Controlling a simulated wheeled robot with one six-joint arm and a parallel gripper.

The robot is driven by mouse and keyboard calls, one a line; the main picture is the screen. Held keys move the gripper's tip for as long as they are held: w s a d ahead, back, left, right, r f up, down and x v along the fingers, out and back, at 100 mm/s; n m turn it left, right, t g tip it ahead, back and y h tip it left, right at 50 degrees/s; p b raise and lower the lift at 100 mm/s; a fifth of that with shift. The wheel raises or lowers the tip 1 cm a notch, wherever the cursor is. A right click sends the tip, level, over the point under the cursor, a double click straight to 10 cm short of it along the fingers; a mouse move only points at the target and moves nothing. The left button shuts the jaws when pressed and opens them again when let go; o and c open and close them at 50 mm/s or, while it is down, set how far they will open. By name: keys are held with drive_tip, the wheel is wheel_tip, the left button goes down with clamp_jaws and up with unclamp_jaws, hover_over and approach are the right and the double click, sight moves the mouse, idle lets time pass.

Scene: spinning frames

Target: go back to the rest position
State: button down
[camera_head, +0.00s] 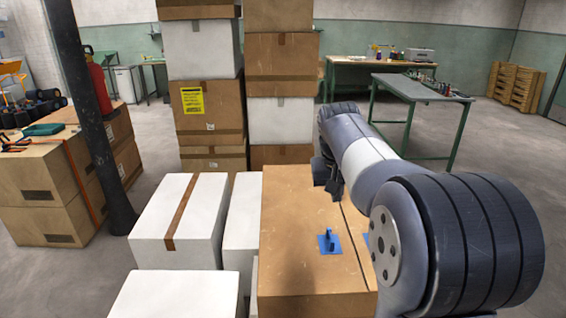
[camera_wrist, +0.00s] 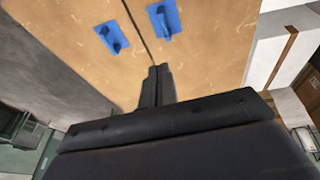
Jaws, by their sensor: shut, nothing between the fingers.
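My arm reaches forward on the right of the head view, and its wrist end hangs over the far right part of a brown cardboard box (camera_head: 300,215). My gripper (camera_wrist: 158,70) shows in the wrist view with its two dark fingers together and nothing between them. The fingers appear over the top of the box (camera_wrist: 85,40), near its seam. Two blue pieces with raised handles sit on the box top, one on each side of the seam. One blue piece (camera_head: 328,241) is clear in the head view; the other is mostly hidden by my arm. Both show in the wrist view, one (camera_wrist: 112,37) left and one (camera_wrist: 164,19) right.
White boxes (camera_head: 180,220) stand left of the brown box. Tall box stacks (camera_head: 205,105) rise behind. A dark post (camera_head: 90,120) and brown crates (camera_head: 40,185) are at left. A green table (camera_head: 415,88) stands behind my arm. Open floor lies at right.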

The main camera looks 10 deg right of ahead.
hover_over(331, 237)
wheel_tip(331, 237, down, 9)
wheel_tip(331, 237, down, 5)
drive_tip(key=shift+r+b, duration=0.1)
drive_tip(key=shift+b, duration=1.1)
drive_tip(key=shift+a+r+p, duration=0.3)
drive_tip(key=shift+r+p, duration=0.3)
drive_tip(key=shift+r, duration=0.3)
